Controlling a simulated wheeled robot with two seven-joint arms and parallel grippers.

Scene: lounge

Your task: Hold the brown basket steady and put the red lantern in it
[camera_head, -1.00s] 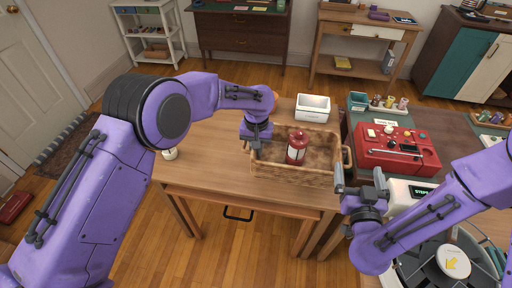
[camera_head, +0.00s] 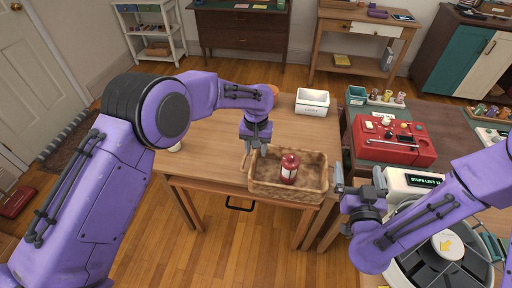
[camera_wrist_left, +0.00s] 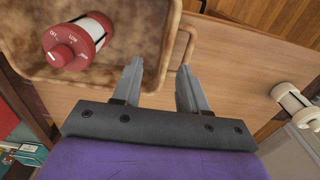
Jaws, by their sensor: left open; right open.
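The brown basket (camera_head: 262,190) stands on the wooden table, and its rim and a handle show in the left wrist view (camera_wrist_left: 168,45). The red lantern (camera_head: 289,170) is inside the basket, upright; in the left wrist view (camera_wrist_left: 70,50) its red dial top shows. My left gripper (camera_head: 254,155) is open at the basket's left end, with its fingertips (camera_wrist_left: 160,75) close to the rim and handle. I cannot tell whether they touch. My right gripper (camera_head: 358,183) is open just right of the basket, apart from it.
A white bin (camera_head: 312,101) stands behind the basket. A red machine (camera_head: 395,143) and a white device (camera_head: 408,183) are on the right table. A small white object (camera_wrist_left: 291,98) is left of the basket.

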